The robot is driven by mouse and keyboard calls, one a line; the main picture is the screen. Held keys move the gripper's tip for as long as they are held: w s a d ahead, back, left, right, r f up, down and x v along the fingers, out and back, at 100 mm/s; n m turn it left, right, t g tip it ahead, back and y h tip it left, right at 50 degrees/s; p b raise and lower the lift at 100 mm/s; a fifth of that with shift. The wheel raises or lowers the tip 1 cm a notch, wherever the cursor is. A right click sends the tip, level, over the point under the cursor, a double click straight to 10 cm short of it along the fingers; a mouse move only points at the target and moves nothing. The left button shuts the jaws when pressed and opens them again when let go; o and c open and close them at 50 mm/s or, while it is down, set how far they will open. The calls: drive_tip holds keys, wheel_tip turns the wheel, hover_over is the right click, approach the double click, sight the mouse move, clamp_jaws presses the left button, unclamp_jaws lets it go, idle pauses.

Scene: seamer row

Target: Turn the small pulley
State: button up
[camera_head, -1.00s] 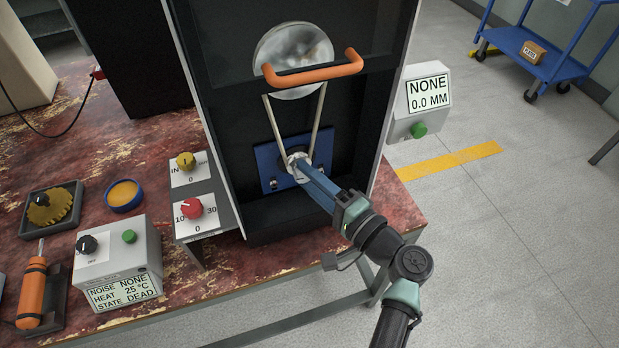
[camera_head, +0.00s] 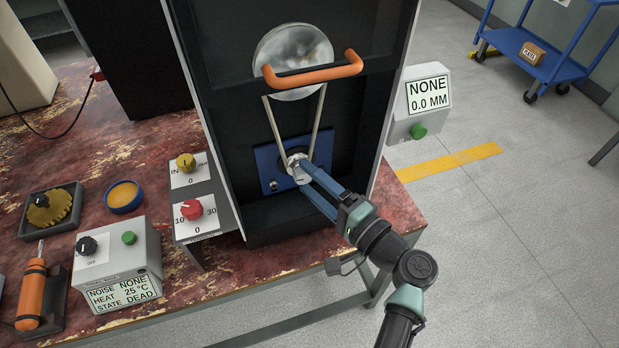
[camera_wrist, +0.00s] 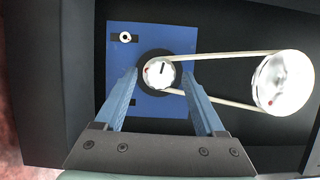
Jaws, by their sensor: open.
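The small pulley (camera_wrist: 158,74) is a silvery disc with a dark mark and a red mark, set in front of a blue plate (camera_wrist: 118,40) inside the dark cabinet. A pale belt (camera_wrist: 220,54) runs from it to the large silver pulley (camera_wrist: 283,82). In the head view the small pulley (camera_head: 296,165) sits low and the large pulley (camera_head: 293,58) above it. My gripper (camera_wrist: 168,76) is open, its two blue fingers apart with the small pulley between them in the wrist view. I cannot tell whether either finger touches it.
An orange handle (camera_head: 312,69) crosses the cabinet front above. A box reading NONE, 0.0 MM (camera_head: 424,97) hangs at the right. Yellow (camera_head: 186,161) and red (camera_head: 191,209) knobs stand left of the cabinet. A grey control box (camera_head: 118,263) sits on the table.

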drive_tip(key=v, duration=1.2)
drive_tip(key=shift+b, duration=0.35)
